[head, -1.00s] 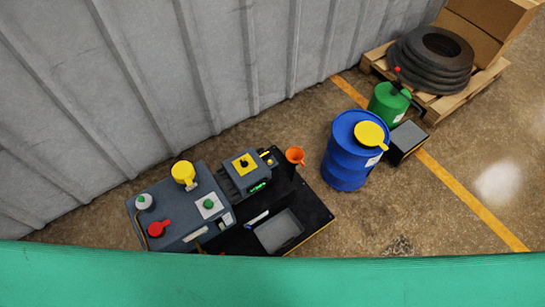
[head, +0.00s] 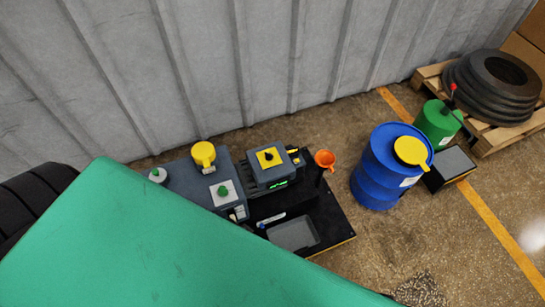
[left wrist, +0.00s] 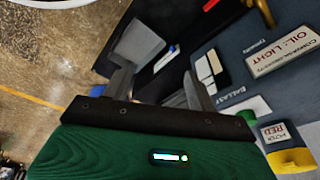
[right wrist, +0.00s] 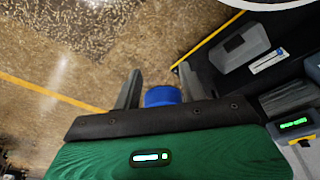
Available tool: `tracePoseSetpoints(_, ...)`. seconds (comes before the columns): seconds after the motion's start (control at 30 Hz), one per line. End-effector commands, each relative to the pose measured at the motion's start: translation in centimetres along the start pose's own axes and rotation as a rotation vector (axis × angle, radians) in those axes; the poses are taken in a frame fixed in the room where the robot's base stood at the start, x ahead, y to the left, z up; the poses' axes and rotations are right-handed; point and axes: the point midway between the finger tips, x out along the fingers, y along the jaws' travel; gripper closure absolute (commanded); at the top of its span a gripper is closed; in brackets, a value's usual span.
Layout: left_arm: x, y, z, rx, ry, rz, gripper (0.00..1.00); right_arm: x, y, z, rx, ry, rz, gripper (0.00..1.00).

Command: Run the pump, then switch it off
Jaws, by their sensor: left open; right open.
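The grey pump (head: 195,178) stands by the wall in the head view, with a yellow cap (head: 203,154) and a green knob (head: 222,191) on top. Beside it is a box with a black rotary switch on a yellow plate (head: 269,157) and a lit green display (head: 278,184). The display also shows in the right wrist view (right wrist: 293,123), too small to read. My left gripper (left wrist: 160,84) is open and empty, with the pump's labelled side beyond it. My right gripper (right wrist: 162,78) is open, with something blue (right wrist: 163,96) between its fingers in view; contact is unclear.
A black base (head: 335,225) carries a grey tray (head: 293,235) and an orange funnel (head: 325,160). To the right stand a blue drum (head: 376,180) with a yellow lid, a green can (head: 437,123), and a pallet (head: 505,135) with black rings. A large green surface covers the lower left.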

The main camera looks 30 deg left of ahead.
Motion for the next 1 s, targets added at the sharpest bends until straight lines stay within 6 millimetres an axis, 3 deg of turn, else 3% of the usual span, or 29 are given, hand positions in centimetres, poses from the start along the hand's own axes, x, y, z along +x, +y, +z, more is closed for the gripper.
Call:
tracePoseSetpoints(0.1, -2.8, 0.1, -2.4, 0.003, 0.029, 0.009, 0.42, -3.1, 0.1, -1.5, 0.004, 0.025, 0.002, 0.58)
tracePoseSetpoints(0.3, -7.5, 1.1, -6.6, 0.042, 0.062, 0.056, 0.42, -9.1, 0.2, -2.6, 0.009, 0.055, 0.004, 0.58)
tracePoseSetpoints(0.43, -8.6, 2.5, -10.3, 0.102, 0.06, 0.11, 0.42, -11.8, 0.1, -2.6, 0.012, 0.063, 0.002, 0.58)
tracePoseSetpoints(0.6, -7.8, 3.1, -14.3, 0.17, 0.026, 0.149, 0.42, -12.5, -0.1, -2.5, 0.014, 0.066, -0.004, 0.58)
tracePoseSetpoints(0.77, -6.5, 2.3, -18.3, 0.213, -0.024, 0.158, 0.42, -12.0, -0.4, -2.4, 0.015, 0.065, -0.01, 0.58)
tracePoseSetpoints(1.0, -5.2, -1.8, -24.4, 0.211, -0.111, 0.124, 0.42, -10.4, -0.9, -2.2, 0.016, 0.061, -0.019, 0.58)
